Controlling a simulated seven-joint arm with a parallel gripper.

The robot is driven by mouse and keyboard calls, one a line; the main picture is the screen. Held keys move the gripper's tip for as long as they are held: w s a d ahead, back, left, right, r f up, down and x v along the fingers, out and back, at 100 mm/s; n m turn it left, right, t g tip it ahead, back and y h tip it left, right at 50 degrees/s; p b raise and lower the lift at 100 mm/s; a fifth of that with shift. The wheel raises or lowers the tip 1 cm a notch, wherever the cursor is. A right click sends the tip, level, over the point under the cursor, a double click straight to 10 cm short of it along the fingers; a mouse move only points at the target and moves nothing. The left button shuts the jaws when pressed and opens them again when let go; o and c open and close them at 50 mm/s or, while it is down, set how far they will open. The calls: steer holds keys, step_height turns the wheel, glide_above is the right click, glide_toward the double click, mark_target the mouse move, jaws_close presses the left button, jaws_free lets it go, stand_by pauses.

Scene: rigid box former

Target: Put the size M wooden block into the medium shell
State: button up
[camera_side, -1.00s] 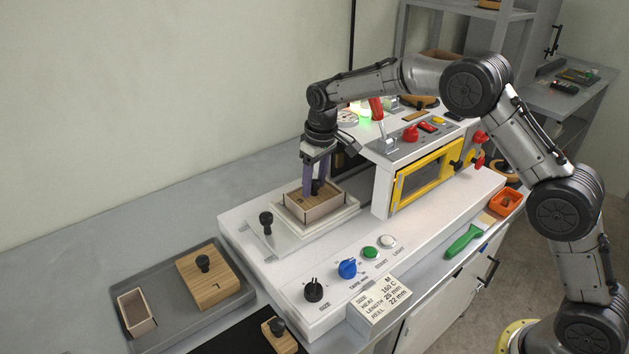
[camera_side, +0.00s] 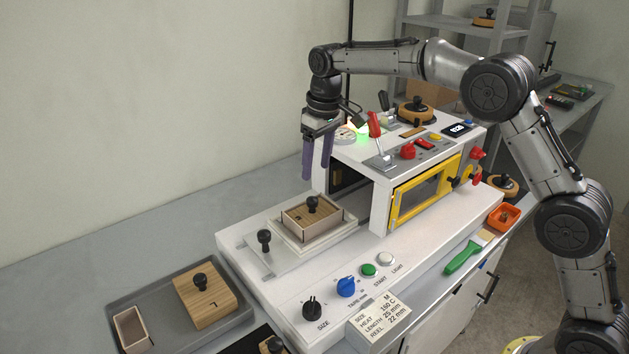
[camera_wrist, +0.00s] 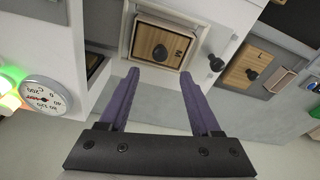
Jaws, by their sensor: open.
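The size M wooden block (camera_side: 303,215) sits inside the medium shell (camera_side: 318,228), a light box on the white sliding plate of the machine. The block has a black knob on top; its M mark shows in the wrist view (camera_wrist: 168,41). The shell's rim surrounds the block in both views. How deep the block sits is hard to tell. My gripper (camera_side: 319,178) is open and empty, with purple fingers pointing down, above and behind the shell and apart from it. In the wrist view the open fingers (camera_wrist: 158,90) have nothing between them.
A grey tray (camera_side: 160,295) at the front left holds the size L block (camera_side: 206,300) and another empty shell (camera_side: 132,329). The machine housing (camera_side: 382,190) with a yellow-framed door stands right of the shell. A black knob (camera_side: 264,237) rises from the plate's left side.

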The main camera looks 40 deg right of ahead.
steer(key=shift+s+r, duration=0.15)
steer(key=shift+r, duration=0.9)
steer(key=s+d+r+m+t, duration=0.15)
steer(key=s+r, duration=0.25)
steer(key=s, duration=0.6)
steer(key=s+d+r+t, duration=0.1)
steer(key=s+d+r, duration=0.25)
steer(key=s, duration=0.65)
steer(key=s+f+t, duration=0.1)
steer(key=s+f, duration=0.2)
steer(key=s, duration=0.6)
steer(key=s+f, duration=0.3)
steer(key=s, duration=0.6)
steer(key=shift+d+f+m+t, duration=0.35)
steer(key=shift+m, duration=0.1)
